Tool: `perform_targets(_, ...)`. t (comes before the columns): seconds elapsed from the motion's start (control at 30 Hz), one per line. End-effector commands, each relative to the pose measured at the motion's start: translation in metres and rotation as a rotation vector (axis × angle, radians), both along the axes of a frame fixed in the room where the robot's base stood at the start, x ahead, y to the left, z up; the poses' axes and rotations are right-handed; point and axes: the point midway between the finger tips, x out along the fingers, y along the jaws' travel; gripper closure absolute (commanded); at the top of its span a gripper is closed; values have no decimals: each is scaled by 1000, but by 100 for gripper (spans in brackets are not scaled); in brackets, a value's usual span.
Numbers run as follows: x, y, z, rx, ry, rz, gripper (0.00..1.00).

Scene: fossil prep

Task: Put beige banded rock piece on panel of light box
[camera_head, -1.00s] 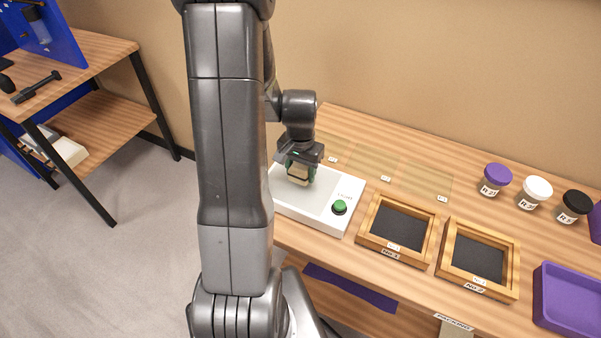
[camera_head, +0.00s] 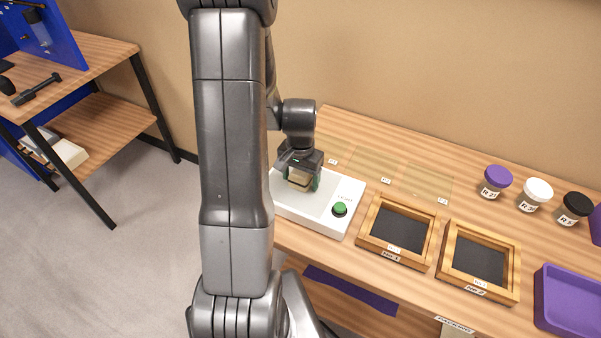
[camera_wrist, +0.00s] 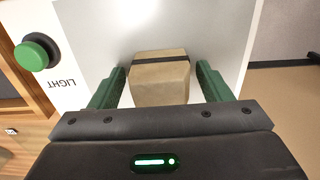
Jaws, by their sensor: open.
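The beige banded rock piece (camera_wrist: 160,84) has a dark band across it and sits between my gripper's fingers in the wrist view. It also shows in the head view (camera_head: 299,179) over the light box panel. My gripper (camera_wrist: 158,90) has green fingers, one on each side of the rock, with small gaps visible. In the head view my gripper (camera_head: 300,178) is low over the panel. The light box (camera_head: 312,214) is white with a pale grey panel (camera_wrist: 215,40) and a green button (camera_head: 340,209). The rock appears to rest on the panel; its underside is hidden.
Two wooden frames with dark insets, a nearer-left one (camera_head: 366,236) and another (camera_head: 446,262), stand right of the light box. Three lidded jars, one with a purple lid (camera_head: 497,175), stand at the back right. A purple tray (camera_head: 570,300) is at the right edge.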

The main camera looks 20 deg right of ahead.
Motion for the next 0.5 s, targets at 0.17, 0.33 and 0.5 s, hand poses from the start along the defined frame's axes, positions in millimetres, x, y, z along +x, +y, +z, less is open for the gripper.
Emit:
perform_targets(0.17,1,0,11,-2,-3,0,28)
perform_targets(0.33,1,0,37,-3,-5,0,28)
perform_targets(0.5,1,0,71,-3,-6,0,28)
